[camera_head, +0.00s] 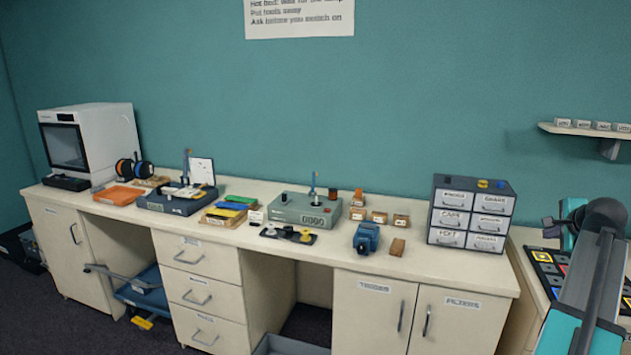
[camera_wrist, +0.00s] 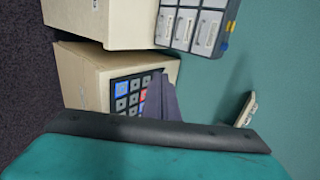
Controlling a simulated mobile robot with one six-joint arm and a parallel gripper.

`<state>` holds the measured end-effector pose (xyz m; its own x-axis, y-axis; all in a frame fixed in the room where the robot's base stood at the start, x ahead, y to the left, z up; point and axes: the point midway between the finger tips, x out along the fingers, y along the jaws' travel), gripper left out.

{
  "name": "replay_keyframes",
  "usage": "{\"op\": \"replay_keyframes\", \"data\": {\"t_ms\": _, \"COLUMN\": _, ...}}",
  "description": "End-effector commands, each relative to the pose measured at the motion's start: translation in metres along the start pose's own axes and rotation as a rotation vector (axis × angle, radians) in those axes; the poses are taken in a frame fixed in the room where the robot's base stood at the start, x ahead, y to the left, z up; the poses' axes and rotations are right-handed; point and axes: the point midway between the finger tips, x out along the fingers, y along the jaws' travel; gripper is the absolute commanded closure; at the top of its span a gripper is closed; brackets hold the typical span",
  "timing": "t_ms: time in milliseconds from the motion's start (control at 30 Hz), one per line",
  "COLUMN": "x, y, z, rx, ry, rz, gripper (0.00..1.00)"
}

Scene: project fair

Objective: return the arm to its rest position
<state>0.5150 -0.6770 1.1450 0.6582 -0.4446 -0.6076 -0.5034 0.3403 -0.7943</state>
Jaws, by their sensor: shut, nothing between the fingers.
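My arm (camera_head: 590,285) reaches in from the right edge of the head view, over the right-hand counter. My gripper (camera_head: 549,227) is at its far end, just right of the drawer cabinet and above a dark button panel (camera_head: 545,267). In the wrist view my gripper (camera_wrist: 160,84) shows as a dark wedge in front of the same panel (camera_wrist: 125,92). Its fingers are together with nothing seen between them. The wedge hides part of the panel. I cannot tell the exact gap between gripper and panel.
The labelled drawer cabinet (camera_head: 470,214) stands close by, left of my gripper. A wall shelf (camera_head: 590,130) with small boxes hangs above. The long counter (camera_head: 440,276) holds a 3D printer (camera_head: 110,140), a grey device (camera_head: 305,210) and a blue block (camera_head: 367,238). Open air lies above the counter.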

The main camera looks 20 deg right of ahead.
Motion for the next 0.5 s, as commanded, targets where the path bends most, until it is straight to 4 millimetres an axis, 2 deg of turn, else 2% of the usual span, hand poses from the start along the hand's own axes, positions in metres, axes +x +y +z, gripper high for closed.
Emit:
{"op": "replay_keyframes", "data": {"t_ms": 100, "x": 0.0, "y": 0.0, "z": -0.002, "rx": 0.001, "ry": 0.001, "rz": 0.0, "gripper": 1.0}}
{"op": "replay_keyframes", "data": {"t_ms": 300, "x": 0.008, "y": -0.003, "z": 0.017, "rx": -0.013, "ry": -0.02, "rz": 0.003, "gripper": 1.0}}
{"op": "replay_keyframes", "data": {"t_ms": 500, "x": 0.026, "y": 0.004, "z": 0.044, "rx": -0.028, "ry": -0.053, "rz": 0.021, "gripper": 1.0}}
